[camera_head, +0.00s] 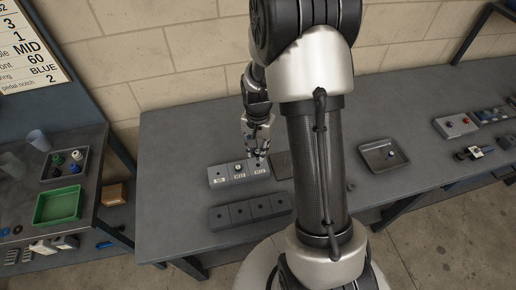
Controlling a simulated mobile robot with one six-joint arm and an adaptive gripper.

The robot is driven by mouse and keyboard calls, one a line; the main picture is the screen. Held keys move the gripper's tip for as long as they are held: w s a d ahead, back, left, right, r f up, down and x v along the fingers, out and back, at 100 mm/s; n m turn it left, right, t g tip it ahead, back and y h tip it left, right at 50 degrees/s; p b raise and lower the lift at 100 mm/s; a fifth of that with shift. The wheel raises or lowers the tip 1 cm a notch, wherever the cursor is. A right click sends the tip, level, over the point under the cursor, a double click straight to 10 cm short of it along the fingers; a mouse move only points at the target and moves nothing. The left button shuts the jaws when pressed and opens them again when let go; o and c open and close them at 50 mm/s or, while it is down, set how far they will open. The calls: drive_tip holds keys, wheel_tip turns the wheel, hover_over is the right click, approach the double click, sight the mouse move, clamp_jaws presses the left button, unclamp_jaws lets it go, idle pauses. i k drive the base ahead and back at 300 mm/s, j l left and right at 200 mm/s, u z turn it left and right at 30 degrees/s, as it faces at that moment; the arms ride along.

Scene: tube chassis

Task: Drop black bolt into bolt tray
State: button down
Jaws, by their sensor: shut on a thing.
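My gripper (258,155) points down over the right end of a grey block with labelled compartments (226,180), on the middle workbench. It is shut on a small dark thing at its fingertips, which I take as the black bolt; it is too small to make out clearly. A light round piece sits on the block's middle section. No label shows which is the bolt tray.
A second dark block with several holes (240,213) lies nearer the front edge. A flat dark plate (281,166) is partly behind my arm. The left table holds a green tray (57,206). The bench's left part is clear.

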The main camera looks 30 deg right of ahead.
sight(385, 159)
drive_tip(key=k+l, duration=0.1)
drive_tip(key=l, duration=0.3)
drive_tip(key=k+l, duration=0.1)
drive_tip(key=l, duration=0.25)
drive_tip(key=k+l, duration=0.1)
drive_tip(key=l, duration=0.3)
drive_tip(key=k+l, duration=0.15)
drive_tip(key=l, duration=0.25)
drive_tip(key=k+l, duration=0.1)
drive_tip(key=l, duration=0.25)
drive_tip(key=k+l, duration=0.1)
drive_tip(key=l, duration=0.3)
